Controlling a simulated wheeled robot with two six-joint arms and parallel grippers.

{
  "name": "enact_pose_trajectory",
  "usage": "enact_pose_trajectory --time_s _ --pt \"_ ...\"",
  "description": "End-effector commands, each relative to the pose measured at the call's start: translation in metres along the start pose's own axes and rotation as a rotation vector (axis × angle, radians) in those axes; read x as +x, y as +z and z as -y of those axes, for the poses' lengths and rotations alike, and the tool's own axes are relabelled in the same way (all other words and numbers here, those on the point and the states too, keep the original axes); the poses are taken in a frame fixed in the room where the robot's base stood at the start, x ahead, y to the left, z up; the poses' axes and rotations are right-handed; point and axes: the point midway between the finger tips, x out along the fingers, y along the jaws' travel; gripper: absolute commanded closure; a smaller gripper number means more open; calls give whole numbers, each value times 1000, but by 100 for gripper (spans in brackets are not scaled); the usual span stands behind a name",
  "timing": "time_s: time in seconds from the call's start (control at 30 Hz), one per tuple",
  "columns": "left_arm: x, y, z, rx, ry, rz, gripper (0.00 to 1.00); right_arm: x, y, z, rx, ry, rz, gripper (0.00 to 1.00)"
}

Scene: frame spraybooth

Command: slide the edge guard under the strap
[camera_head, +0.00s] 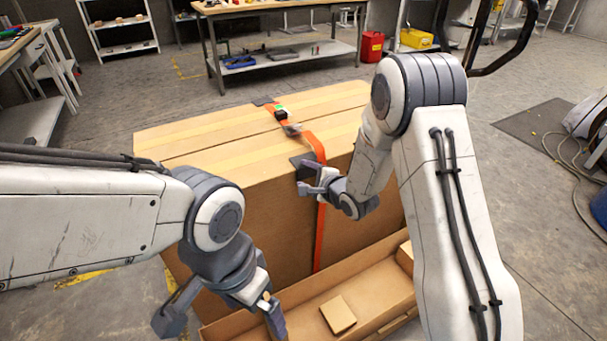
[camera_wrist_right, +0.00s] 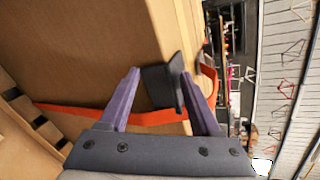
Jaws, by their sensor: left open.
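The edge guard (camera_head: 301,164), a dark angled piece, is at the front top edge of the large cardboard box (camera_head: 258,213). The orange strap (camera_head: 320,235) runs over the top and down the front face. My right gripper (camera_head: 312,181) is at this edge. In the right wrist view the guard (camera_wrist_right: 160,86) sits between the two purple fingertips (camera_wrist_right: 160,74), which appear closed on its sides. The guard's lower end overlaps the strap (camera_wrist_right: 80,111) there; whether any of it is under the strap is hidden. My left gripper (camera_head: 222,322) is open and empty, low before the box.
A buckle (camera_head: 281,114) sits on the strap on the box top. A shallow cardboard tray (camera_head: 374,292) lies before the box, with a small cardboard piece (camera_head: 338,314) in it. A workbench (camera_head: 283,56) stands behind. The floor left of the box is clear.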

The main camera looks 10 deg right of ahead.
Motion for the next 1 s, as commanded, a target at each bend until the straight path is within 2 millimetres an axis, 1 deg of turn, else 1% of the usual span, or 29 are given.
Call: enact_pose_trajectory --time_s 0.03,0.33,0.43,0.57,0.8,0.9,1.0 --pt "1 0 0 0 0 0 0 0 -2 -3 3 6 -4 16" --pt "0 0 0 0 0 0 0 0 2 -1 -3 1 5 16" --pt "0 0 0 0 0 0 0 -6 2 0 -4 1 5 16" --pt "-2 0 0 0 0 0 0 -24 2 1 -4 0 4 16" --pt "-6 0 0 0 0 0 0 -73 1 0 -1 1 1 16" --pt "-7 0 0 0 0 0 0 -88 0 0 -2 1 1 16" --pt "-7 0 0 0 0 0 0 -98 0 0 -2 2 2 16"
